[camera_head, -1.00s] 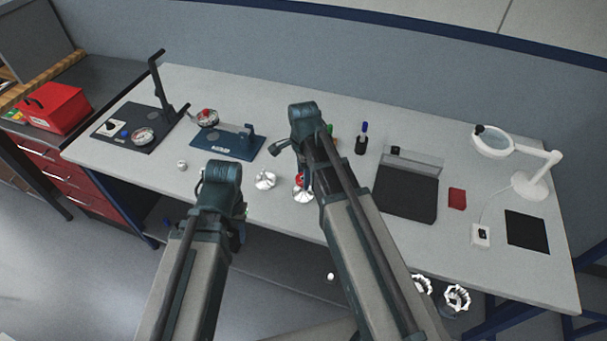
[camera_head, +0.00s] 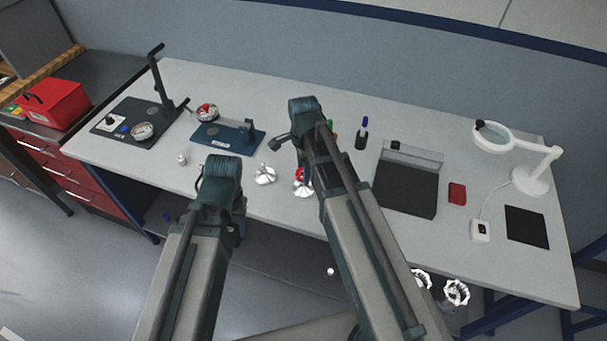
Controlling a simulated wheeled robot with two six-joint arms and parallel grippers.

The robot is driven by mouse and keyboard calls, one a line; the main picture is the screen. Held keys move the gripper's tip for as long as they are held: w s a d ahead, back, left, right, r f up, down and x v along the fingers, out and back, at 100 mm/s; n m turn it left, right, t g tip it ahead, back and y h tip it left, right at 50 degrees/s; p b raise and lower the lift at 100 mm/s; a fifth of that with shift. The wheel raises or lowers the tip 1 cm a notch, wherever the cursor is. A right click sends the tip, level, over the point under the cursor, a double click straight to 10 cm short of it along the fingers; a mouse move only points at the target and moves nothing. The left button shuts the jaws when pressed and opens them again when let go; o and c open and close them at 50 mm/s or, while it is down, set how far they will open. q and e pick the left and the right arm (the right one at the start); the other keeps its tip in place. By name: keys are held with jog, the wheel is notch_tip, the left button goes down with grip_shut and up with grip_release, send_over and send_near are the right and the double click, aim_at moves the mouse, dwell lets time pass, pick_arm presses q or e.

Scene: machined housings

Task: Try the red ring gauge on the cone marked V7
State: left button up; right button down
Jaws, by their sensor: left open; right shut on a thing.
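A small red ring (camera_head: 299,175), which looks like the red ring gauge, shows at the top of a silver conical housing (camera_head: 302,190) near the bench's front edge. My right gripper (camera_head: 308,170) is there, mostly hidden behind its own arm. It is shut on what appears to be this ring. I cannot tell whether the ring rests on the cone or is just above it. Another silver conical housing (camera_head: 265,175) stands to the left. No V7 mark is legible. My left gripper (camera_head: 238,212) is open, low at the bench's front edge, its fingers largely hidden by its wrist.
On the bench (camera_head: 350,222) are a blue fixture (camera_head: 225,137), a dial gauge (camera_head: 207,112), a black stand (camera_head: 130,118), a small silver piece (camera_head: 182,160), a dark tray (camera_head: 405,190), a red block (camera_head: 457,193) and a magnifier lamp (camera_head: 530,180). Silver handwheel-like parts (camera_head: 456,292) lie below the front edge.

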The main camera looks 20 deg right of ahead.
jog(key=shift+r, duration=0.15)
dwell(0.4)
jog(key=shift+r+p, duration=1.9)
jog(key=shift+p, duration=0.1)
jog(key=shift+f, duration=0.2)
jog(key=shift+f+b, duration=1.05)
jog(key=shift+b, duration=0.15)
jog(key=shift+f+b, duration=0.85)
dwell(0.9)
jog(key=shift+c, duration=0.3)
grip_release()
jog(key=shift+r, duration=0.1)
